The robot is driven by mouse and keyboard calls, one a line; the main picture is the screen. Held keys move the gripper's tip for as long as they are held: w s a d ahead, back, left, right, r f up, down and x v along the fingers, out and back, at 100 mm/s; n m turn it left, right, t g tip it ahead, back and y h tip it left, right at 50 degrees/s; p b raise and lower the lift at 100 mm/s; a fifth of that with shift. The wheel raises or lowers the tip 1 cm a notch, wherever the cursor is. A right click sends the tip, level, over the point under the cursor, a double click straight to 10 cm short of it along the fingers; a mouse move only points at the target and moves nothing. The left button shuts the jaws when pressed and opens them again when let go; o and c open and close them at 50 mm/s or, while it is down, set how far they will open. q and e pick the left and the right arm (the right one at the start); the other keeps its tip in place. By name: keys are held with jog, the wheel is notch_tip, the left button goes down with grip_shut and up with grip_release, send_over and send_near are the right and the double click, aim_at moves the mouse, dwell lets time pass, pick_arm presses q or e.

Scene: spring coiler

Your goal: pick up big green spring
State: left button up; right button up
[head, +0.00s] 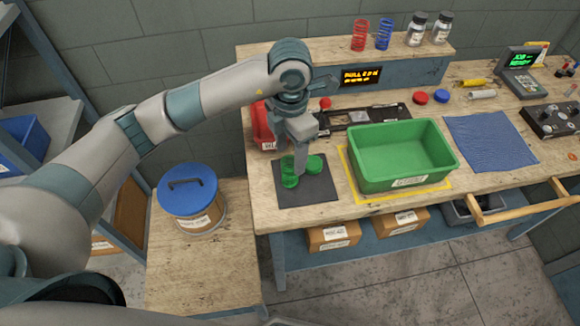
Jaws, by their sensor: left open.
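A green spring (288,172) stands on a dark square mat (318,195) at the left end of the workbench. A second green object (316,164), round and short, is just right of it on the same mat; I cannot tell clearly what it is. My left gripper (298,168) points down over the mat, open, with its fingers at the spring and partly in front of it. I cannot tell whether a finger touches the spring. My right gripper is not in view.
A green bin (402,180) stands on a yellow-edged area right of the mat. A blue cloth (490,140) lies further right. A red container (263,125) is close behind the gripper. Red (359,36) and blue (384,35) springs stand on the back shelf.

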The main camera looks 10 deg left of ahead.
aim_at(290, 163)
pick_arm(q)
jog(key=shift+f, duration=0.95)
jog(key=shift+s+f+p, duration=0.25)
jog(key=shift+f+p, duration=0.55)
jog(key=shift+p, duration=0.2)
notch_tip(290, 163, down, 3)
jog(key=shift+s+r+p, duration=0.1)
jog(key=shift+p, duration=0.6)
jog(key=shift+f, duration=0.4)
jog(key=c, duration=1.3)
jog(key=shift+o, duration=0.2)
jog(key=shift+r, duration=0.15)
